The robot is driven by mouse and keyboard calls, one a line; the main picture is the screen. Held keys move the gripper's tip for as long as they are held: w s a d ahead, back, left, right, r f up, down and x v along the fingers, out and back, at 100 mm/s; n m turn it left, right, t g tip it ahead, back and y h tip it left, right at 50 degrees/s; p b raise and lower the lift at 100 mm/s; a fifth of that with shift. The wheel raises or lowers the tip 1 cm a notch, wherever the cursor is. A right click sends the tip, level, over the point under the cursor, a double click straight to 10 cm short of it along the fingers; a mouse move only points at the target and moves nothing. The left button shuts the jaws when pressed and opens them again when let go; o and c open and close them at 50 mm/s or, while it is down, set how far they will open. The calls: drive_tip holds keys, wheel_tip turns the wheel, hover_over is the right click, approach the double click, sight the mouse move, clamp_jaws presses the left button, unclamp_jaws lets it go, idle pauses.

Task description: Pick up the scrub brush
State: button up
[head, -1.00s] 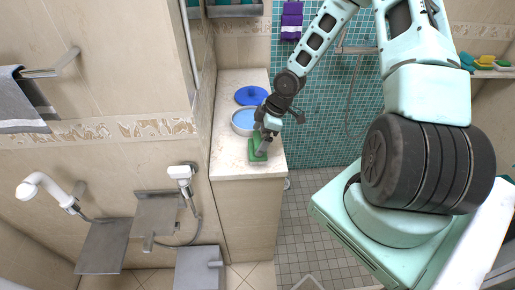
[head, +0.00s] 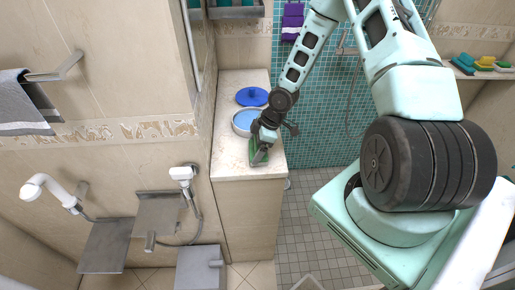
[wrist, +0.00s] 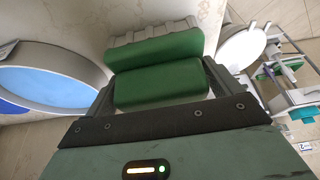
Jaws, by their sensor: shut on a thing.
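The scrub brush (wrist: 155,50) is green with a pale bristle edge and fills the middle of the wrist view. It shows in the head view as a small green patch (head: 253,147), partly hidden by my gripper. My gripper (wrist: 162,82) is shut on the brush, with a finger on either side of it. In the head view my gripper (head: 260,154) is over the front of the counter. Whether the brush touches the counter is unclear.
A round bowl with a blue inside (head: 243,121) stands just behind the brush on the pale counter (head: 229,158). A blue round thing (head: 251,96) lies farther back. The wall and mirror edge are on the left. Several coloured brushes or sponges lie on a right-hand shelf (head: 483,73).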

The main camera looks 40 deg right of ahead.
drive_tip(key=shift+r, duration=0.1)
wheel_tip(320, 180, up, 10)
drive_tip(key=shift+f+b, duration=0.1)
drive_tip(key=shift+b, duration=0.2)
drive_tip(key=shift+o, duration=0.7)
